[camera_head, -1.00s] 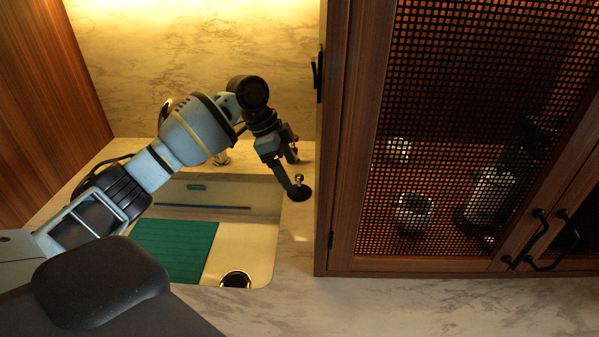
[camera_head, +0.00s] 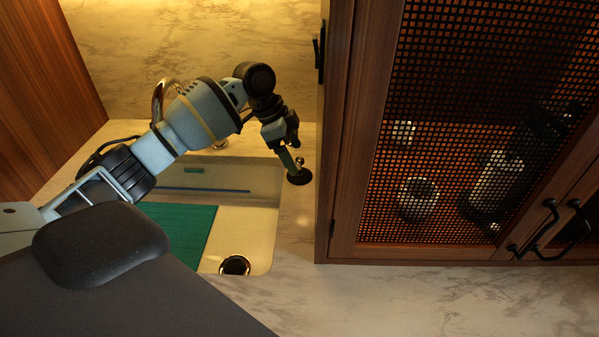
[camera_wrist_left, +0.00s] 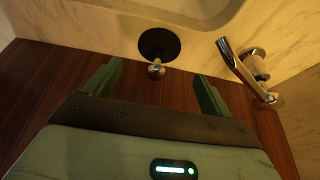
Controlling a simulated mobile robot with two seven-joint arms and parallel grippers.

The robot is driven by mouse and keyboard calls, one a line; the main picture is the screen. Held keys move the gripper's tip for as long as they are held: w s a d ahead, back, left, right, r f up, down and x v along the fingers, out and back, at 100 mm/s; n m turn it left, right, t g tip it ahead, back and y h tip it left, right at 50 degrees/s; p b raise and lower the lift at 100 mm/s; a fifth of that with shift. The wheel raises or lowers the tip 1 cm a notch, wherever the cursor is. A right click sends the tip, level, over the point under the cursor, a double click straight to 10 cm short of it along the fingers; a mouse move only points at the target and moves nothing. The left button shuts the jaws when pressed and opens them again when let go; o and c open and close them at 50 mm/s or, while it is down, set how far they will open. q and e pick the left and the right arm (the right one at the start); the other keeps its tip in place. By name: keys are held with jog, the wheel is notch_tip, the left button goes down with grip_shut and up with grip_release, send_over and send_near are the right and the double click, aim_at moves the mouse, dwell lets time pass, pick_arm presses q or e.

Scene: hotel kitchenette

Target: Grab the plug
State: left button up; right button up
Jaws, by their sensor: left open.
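The plug is a black disc with a small metal knob on top (camera_head: 299,178), lying on the marble counter just right of the sink. In the left wrist view the plug (camera_wrist_left: 159,45) lies ahead of my fingertips, roughly centred between them, with its knob toward me. My left gripper (camera_head: 290,158) is open beside the plug in the head view, with one finger partly overlapping it. In the left wrist view my left gripper (camera_wrist_left: 157,78) has both fingers spread and nothing between them. My right gripper is not in view.
The sink (camera_head: 262,230) holds a green mat (camera_head: 190,228) and has a drain opening (camera_head: 235,265). A metal faucet (camera_wrist_left: 240,65) stands right of the plug in the wrist view. A wooden cabinet with mesh doors (camera_head: 340,130) rises close to the plug's right.

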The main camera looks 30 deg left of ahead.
aim_at(296, 159)
pick_arm(q)
jog(key=x, duration=0.5)
jog(key=shift+s, duration=0.15)
jog(key=shift+r, duration=0.1)
jog(key=shift+c, duration=0.4)
jog(key=c, duration=1)
